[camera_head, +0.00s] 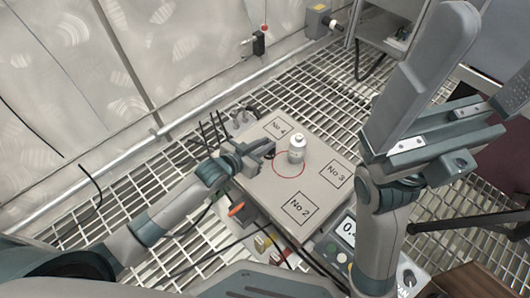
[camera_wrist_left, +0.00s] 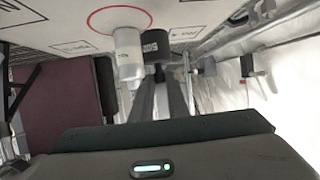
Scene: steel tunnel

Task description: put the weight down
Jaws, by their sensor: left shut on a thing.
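My left gripper (camera_head: 268,149) is shut on a small dark weight (camera_wrist_left: 158,46) with pale lettering, held over the scale platform (camera_head: 262,188). The weight is dark and tiny at the fingertips in the head view. A white bottle-shaped object (camera_head: 297,149) stands upright at the red circle (camera_head: 275,168) on the platform, just right of the gripper. It also shows left of the held weight in the left wrist view (camera_wrist_left: 128,54). I cannot tell whether the weight touches the platform. My right gripper (camera_head: 455,105) is large and close at the right, its fingers apart and empty.
The platform has marked squares No 2 (camera_head: 302,208), No 3 (camera_head: 337,175) and No 4 (camera_head: 278,127). Cables run along the left and front. Metal grating (camera_head: 130,200) surrounds it, with a pale wall behind.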

